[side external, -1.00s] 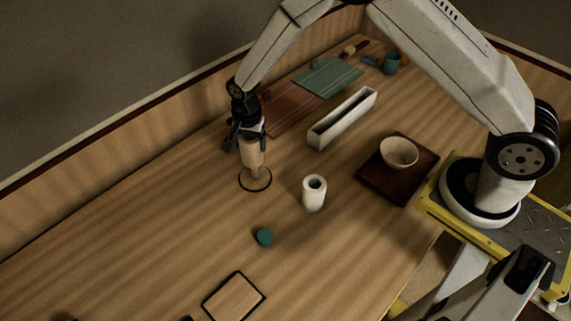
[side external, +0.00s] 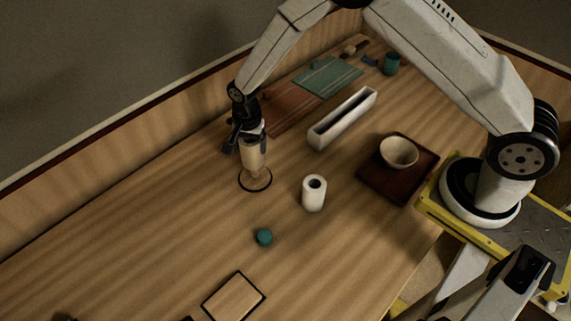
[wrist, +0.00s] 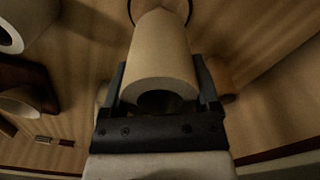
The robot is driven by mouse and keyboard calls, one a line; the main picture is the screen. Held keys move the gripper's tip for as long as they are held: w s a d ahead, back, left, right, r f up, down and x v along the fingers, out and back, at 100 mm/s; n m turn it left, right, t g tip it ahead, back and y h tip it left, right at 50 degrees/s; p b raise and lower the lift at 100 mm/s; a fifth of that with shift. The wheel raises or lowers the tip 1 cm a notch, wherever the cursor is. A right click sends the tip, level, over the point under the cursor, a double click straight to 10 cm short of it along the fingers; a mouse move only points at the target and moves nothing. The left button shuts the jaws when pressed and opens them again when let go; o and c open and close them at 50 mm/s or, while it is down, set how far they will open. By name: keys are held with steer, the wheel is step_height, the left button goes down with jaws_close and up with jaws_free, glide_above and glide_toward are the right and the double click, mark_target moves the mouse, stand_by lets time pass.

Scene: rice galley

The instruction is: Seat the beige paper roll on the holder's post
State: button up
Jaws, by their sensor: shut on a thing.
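The beige paper roll (side external: 255,154) is upright in my gripper (side external: 249,145), in the side view. My gripper is shut on it from above, with a finger on each side. The wrist view shows the roll (wrist: 163,62) between the fingers (wrist: 162,88), its dark bore facing the camera. The roll's lower end is over a dark-ringed round spot (side external: 243,185) on the table, which looks like the holder's base. The post is not clearly visible. I cannot tell whether the roll is around it or just above it.
A white roll (side external: 314,196) stands to the right, with a teal round piece (side external: 264,237) in front. A long white trough (side external: 343,119), a bowl (side external: 399,153) on a dark tray (side external: 381,185), and a green mat (side external: 328,77) lie farther right and back. The left table is clear.

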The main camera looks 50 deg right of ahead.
steer(key=shift+f, duration=2.7)
stand_by(3.8)
steer(key=o, duration=1.3)
steer(key=shift+r, duration=3.95)
